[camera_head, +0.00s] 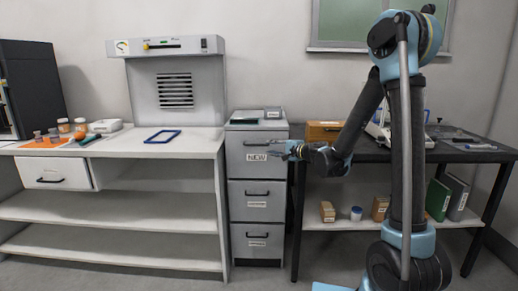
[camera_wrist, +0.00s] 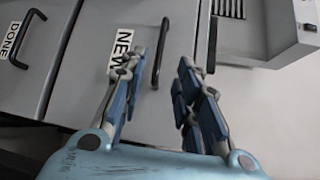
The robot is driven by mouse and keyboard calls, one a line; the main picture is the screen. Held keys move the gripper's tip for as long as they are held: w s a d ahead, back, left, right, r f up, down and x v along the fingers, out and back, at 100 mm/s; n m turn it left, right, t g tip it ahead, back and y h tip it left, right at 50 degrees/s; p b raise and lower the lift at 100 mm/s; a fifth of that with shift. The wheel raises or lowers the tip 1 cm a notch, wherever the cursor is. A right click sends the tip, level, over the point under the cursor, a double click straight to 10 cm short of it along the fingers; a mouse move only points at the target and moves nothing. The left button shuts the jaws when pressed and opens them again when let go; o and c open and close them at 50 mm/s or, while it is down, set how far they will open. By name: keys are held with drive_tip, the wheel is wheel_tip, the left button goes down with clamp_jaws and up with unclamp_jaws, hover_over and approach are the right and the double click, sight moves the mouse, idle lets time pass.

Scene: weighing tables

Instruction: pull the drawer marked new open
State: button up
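The drawer marked NEW (camera_head: 240,159) is the top one of a grey cabinet. It appears shut in the head view. Its black bar handle (camera_wrist: 161,52) shows in the wrist view, beside the NEW label (camera_wrist: 121,47). My gripper (camera_wrist: 162,68) is open, with its two fingers apart. The handle lies between the fingers in the wrist picture; I cannot tell whether they reach around it, and no contact shows. In the head view my gripper (camera_head: 287,151) is at the right part of the drawer front, and its fingertips are small there.
Two more labelled drawers are below; the lower one in the wrist view reads DONE (camera_wrist: 13,40). A white bench (camera_head: 130,143) stands left with a blue frame (camera_head: 162,136) on it. A dark table (camera_head: 455,152) stands right, with a wooden box (camera_head: 322,130).

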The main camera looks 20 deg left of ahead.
sight(257, 145)
drive_tip(key=x, duration=1)
drive_tip(key=shift+w+a, duration=0.1)
drive_tip(key=shift+a, duration=0.1)
clamp_jaws()
